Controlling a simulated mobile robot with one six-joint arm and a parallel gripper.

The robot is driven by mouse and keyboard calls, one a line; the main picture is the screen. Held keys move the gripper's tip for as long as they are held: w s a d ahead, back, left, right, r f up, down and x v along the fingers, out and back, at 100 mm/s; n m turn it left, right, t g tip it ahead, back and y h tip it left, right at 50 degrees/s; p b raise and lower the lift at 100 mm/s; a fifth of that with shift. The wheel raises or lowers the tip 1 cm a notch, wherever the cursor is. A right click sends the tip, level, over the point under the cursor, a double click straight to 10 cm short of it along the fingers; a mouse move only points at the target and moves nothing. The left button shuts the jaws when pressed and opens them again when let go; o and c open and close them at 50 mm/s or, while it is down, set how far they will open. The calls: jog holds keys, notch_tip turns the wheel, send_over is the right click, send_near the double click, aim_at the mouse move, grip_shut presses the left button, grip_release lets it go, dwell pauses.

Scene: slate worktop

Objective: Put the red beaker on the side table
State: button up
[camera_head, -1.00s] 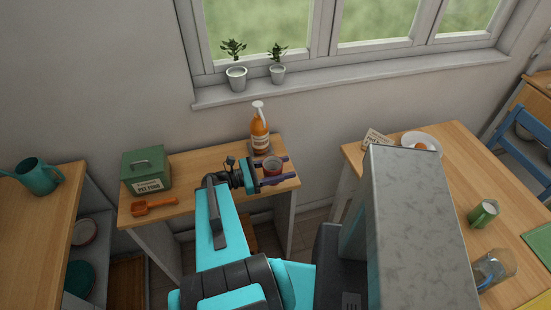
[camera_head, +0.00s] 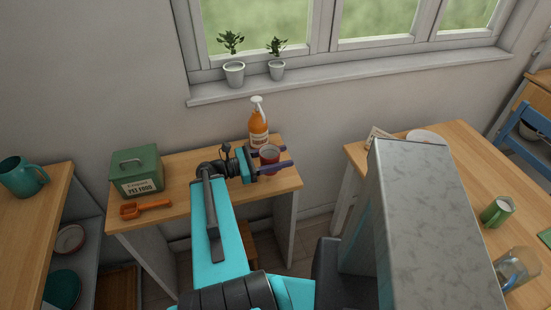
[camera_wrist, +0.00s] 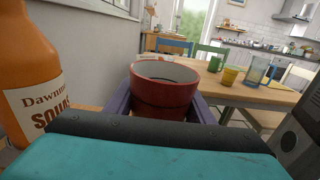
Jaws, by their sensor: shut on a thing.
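The red beaker (camera_head: 268,155) is held between the purple fingers of my gripper (camera_head: 285,157), over the right end of the small wooden side table (camera_head: 182,175). In the wrist view the beaker (camera_wrist: 164,92) is upright, open at the top, with a finger on each side. The head view does not clearly show the gap between its base and the tabletop.
An orange soap bottle (camera_head: 258,128) stands close behind the beaker. A green pet food box (camera_head: 137,170) and an orange scoop (camera_head: 146,209) occupy the table's left end. A larger table (camera_head: 450,165) stands right, with a green mug (camera_head: 496,212) and a glass pitcher (camera_head: 516,268).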

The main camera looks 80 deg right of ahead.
aim_at(276, 153)
jog(key=shift+w+d+f+b, duration=0.15)
jog(key=shift+d+b, duration=0.3)
jog(key=shift+b, duration=0.75)
jog(key=shift+w+d, duration=0.25)
jog(key=shift+d, duration=0.35)
jog(key=shift+w+d, duration=0.3)
jog(key=shift+d, duration=0.35)
jog(key=shift+w+d, duration=0.25)
jog(key=shift+d, duration=0.35)
jog(key=shift+w+d+f, duration=0.1)
jog(key=shift+w+d, duration=0.05)
jog(key=shift+d, duration=0.3)
jog(key=shift+d+f, duration=0.25)
jog(key=shift+w+a+f+b, duration=0.1)
jog(key=shift+a+f+b, duration=0.05)
jog(key=shift+f+b, duration=1.4)
jog(key=shift+f, duration=0.15)
jog(key=o, duration=0.7)
jog(key=shift+o, duration=0.2)
